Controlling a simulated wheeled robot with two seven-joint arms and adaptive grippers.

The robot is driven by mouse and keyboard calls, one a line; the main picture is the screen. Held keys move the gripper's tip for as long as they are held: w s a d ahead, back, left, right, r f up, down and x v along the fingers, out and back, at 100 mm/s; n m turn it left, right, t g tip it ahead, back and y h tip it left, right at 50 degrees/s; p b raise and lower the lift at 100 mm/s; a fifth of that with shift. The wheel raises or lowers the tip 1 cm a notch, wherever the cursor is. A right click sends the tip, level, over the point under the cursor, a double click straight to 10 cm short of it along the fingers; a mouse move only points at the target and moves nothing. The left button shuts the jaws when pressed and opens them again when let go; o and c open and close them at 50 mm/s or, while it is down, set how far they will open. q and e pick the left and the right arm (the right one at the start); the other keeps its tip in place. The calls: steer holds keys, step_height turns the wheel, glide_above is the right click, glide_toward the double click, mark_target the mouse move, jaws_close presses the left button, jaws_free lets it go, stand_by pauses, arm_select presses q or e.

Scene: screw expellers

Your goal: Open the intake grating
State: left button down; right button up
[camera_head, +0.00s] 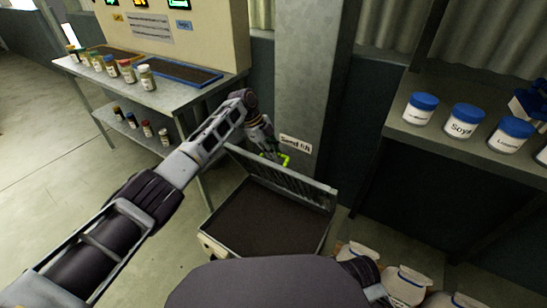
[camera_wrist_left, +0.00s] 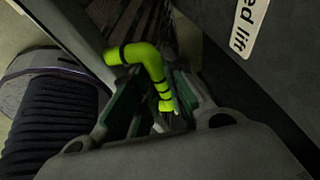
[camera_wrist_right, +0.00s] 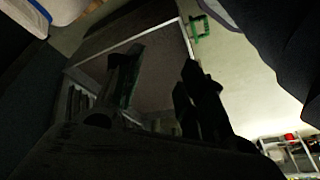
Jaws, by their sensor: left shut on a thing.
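The intake grating (camera_head: 285,182) stands raised and steeply tilted along the back edge of the intake box (camera_head: 207,238). Dark material fills the box below it. A yellow-green handle (camera_head: 283,159) sits at the grating's upper edge. My left gripper (camera_head: 266,150) reaches it from behind and above. In the left wrist view the handle (camera_wrist_left: 150,66) runs between the green-padded fingers of my left gripper (camera_wrist_left: 155,105), which is shut on it. My right gripper (camera_wrist_right: 160,75) shows dark in the right wrist view, its two fingers apart with nothing seen between them.
A grey post with a "Seed lift" label (camera_head: 296,144) stands just behind the grating. A shelf of blue-lidded jars (camera_head: 465,120) is at right, with several sacks (camera_head: 407,284) below. A table with small jars (camera_head: 147,78) is at back left. The left floor is clear.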

arm_select(q)
steer(key=shift+w+a+f, duration=0.2)
steer(key=shift+w, duration=0.25)
steer(key=shift+w+d+r+b, duration=0.35)
steer(key=shift+w+d+b, duration=0.25)
steer(key=shift+b, duration=0.9)
steer(key=shift+w+d+r+b, duration=0.4)
steer(key=shift+w+b, duration=0.25)
steer(key=shift+b, duration=0.85)
arm_select(e)
step_height(320, 180, down, 10)
steer(key=w+a+t+y, duration=0.1)
steer(key=a+t, duration=0.1)
steer(key=shift+w+a+r+m+y, duration=0.2)
steer(key=shift+a+m+y, duration=0.1)
steer(key=shift+m+y, duration=0.1)
arm_select(q)
steer(key=shift+d, duration=0.1)
steer(key=c, duration=1.5)
jaws_free()
steer(key=shift+s+d, duration=0.1)
steer(key=shift+o, duration=0.2)
steer(key=shift+r, duration=0.1)
steer(key=v, duration=1.1)
steer(key=shift+r, duration=0.35)
arm_select(e)
steer(key=shift+t, duration=0.3)
